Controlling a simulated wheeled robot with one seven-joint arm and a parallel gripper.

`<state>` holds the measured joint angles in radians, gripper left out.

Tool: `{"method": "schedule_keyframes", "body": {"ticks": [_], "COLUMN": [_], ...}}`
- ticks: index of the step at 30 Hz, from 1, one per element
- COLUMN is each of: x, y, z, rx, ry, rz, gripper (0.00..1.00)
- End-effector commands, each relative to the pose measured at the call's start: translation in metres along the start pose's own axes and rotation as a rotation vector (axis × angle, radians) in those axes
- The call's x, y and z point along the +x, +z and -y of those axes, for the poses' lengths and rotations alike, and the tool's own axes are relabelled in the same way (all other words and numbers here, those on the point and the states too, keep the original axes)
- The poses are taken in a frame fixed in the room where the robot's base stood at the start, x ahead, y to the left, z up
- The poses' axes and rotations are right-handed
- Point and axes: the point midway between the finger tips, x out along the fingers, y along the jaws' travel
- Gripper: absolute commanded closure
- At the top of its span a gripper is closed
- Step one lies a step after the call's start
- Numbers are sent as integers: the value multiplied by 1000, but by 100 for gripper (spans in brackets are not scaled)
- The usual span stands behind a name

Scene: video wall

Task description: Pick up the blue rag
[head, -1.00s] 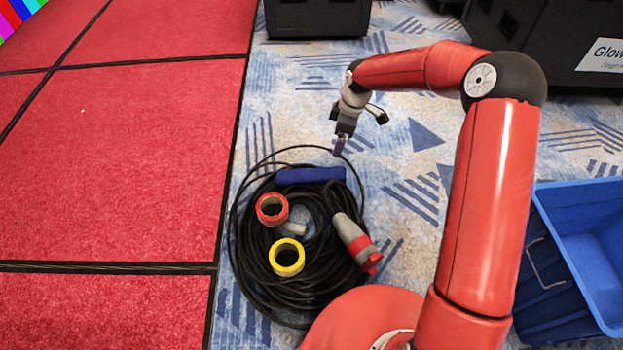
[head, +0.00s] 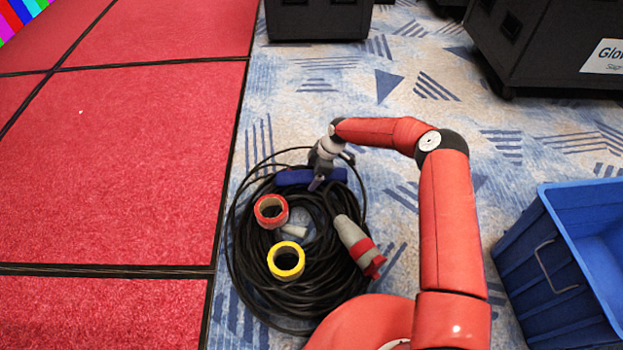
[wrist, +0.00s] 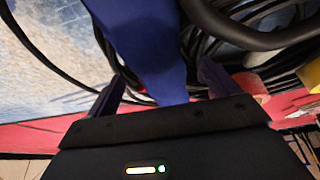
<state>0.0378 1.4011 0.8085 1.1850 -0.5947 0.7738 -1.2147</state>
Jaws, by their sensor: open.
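The blue rag (head: 294,178) lies folded in a long strip across the far part of a coil of black cable (head: 252,262). My gripper (head: 316,184) is at the rag's right half and hides part of it in the head view. In the wrist view the rag (wrist: 150,50) runs between the two open fingers of my gripper (wrist: 160,88), with a finger on each side. I cannot tell whether the fingers touch it.
A red tape roll (head: 264,219), a yellow tape roll (head: 287,275) and a grey-red connector (head: 352,240) lie on the coil near the rag. A blue crate (head: 535,262) stands at the right. Black cases (head: 318,20) stand at the back. Red panels (head: 120,165) cover the left floor.

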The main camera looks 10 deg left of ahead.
Motion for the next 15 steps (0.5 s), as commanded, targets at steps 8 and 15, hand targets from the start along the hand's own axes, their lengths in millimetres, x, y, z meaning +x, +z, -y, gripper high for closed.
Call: {"method": "schedule_keyframes", "body": {"ticks": [8,15], "x": [13,13], "y": [0,0], "z": [0,0], "rx": [1,1], "ry": [2,1], "rz": [0,1], "gripper": [13,31]}}
